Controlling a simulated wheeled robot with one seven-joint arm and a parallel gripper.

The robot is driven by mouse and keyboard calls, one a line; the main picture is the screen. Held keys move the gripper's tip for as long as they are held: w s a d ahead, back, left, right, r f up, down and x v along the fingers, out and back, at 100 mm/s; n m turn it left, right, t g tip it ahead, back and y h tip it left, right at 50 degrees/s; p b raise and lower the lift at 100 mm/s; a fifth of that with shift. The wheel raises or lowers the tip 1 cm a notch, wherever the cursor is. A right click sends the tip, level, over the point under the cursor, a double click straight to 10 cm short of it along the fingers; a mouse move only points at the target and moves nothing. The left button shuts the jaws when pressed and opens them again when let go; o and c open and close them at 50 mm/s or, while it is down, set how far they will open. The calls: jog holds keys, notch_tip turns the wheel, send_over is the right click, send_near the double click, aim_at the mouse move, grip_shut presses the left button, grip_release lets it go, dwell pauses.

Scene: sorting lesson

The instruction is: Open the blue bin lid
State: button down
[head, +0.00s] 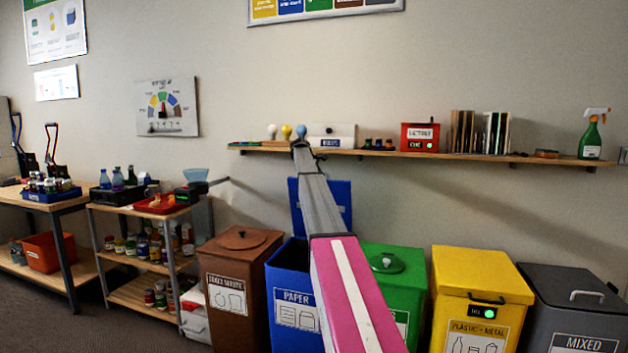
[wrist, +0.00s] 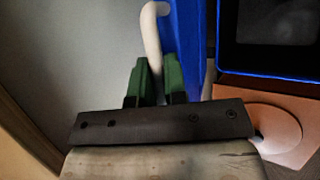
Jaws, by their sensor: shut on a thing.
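The blue bin (head: 285,270), labelled PAPER, stands between the brown and green bins. Its blue lid (head: 338,205) is raised and stands roughly upright at the back of the bin, partly hidden behind my arm. In the wrist view the lid (wrist: 187,35) shows as a blue panel seen nearly edge-on, with a pale curved handle (wrist: 151,35). My gripper (wrist: 155,72) has its green fingers closed around the lower part of that handle. The bin's blue rim (wrist: 265,76) and dark opening show at the right. In the head view my arm hides the fingers.
The brown bin (head: 238,270) is close on the left, the green bin (head: 400,285) on the right, then the yellow bin (head: 480,270) and grey bin (head: 572,300). A wall shelf (head: 440,155) with small items runs above. A loaded rack (head: 150,264) stands left.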

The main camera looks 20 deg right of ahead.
jog(key=shift+w+d, duration=0.35)
jog(key=shift+w, duration=0.2)
jog(key=c, duration=1.2)
grip_release()
jog(key=shift+r, duration=0.1)
jog(key=v, duration=1)
jog(key=shift+s+a+r, duration=0.1)
jog(key=shift+a+r, duration=0.1)
jog(key=shift+r, duration=0.1)
